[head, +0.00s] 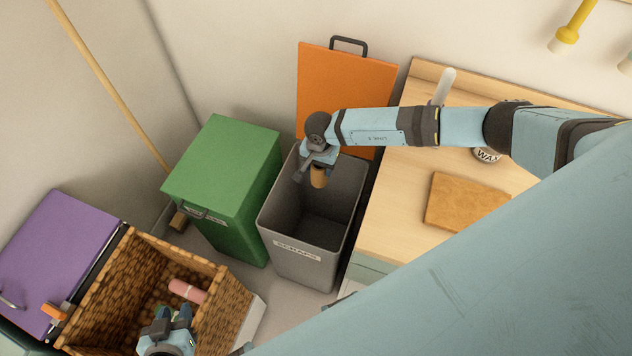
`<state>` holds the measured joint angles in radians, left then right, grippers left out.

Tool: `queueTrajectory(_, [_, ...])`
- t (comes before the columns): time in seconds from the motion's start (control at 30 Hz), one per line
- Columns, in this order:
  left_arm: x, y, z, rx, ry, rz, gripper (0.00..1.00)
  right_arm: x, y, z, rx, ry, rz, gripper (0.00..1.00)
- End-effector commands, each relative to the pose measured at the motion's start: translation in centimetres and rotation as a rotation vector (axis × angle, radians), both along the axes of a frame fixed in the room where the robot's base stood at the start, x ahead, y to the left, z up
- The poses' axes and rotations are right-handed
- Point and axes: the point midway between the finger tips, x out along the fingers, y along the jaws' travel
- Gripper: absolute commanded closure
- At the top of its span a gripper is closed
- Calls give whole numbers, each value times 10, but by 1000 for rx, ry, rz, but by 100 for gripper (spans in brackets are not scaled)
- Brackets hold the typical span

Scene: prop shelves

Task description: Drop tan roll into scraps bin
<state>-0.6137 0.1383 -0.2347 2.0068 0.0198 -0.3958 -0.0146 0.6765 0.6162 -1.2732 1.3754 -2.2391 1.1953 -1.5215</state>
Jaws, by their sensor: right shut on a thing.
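The tan roll (319,177) hangs upright in my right gripper (318,168), which is shut on its upper end. It is over the mouth of the grey scraps bin (304,262), near the bin's back rim. The bin has a label on its front, no lid on it, and a dark inside whose floor is hard to make out. My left gripper (174,310) is low in the picture over the wicker basket, its two fingers apart and nothing seen between them. A pink roll lies just beyond its fingers.
The wicker basket (236,309) holds the pink roll (187,290). A green lidded bin (222,170) stands left of the scraps bin. An orange lid (345,85) leans behind it. A wooden bench (400,185) with a brown board (466,202) is at right. A purple lid (55,260) lies far left.

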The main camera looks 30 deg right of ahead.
Motion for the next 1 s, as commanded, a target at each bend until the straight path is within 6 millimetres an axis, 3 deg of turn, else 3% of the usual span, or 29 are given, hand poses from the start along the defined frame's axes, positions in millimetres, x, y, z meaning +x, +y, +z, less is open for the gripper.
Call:
queueTrajectory(0.03, [0, 0, -9, -2, 4, 2, 64, 0, 0, -11, 1, 1, 0, 76])
queueTrajectory(0.2, [1, 0, -18, -8, 20, 7, 64, 1, 0, -27, 1, -1, -1, 76])
queueTrajectory(0.53, [3, -2, -14, -16, 19, 12, 64, 0, 0, -30, 0, -1, 0, 76])
queueTrajectory(0.57, [3, -2, -13, -16, 18, 12, 64, 0, 0, -30, 0, -1, 0, 45])
queueTrajectory(0.7, [3, -2, -13, -17, 17, 12, 64, 0, 0, -30, 0, 0, 0, 18])
queueTrajectory(1.0, [3, -3, -14, -17, 17, 11, 64, 1, 0, -28, 0, -1, 1, 18])
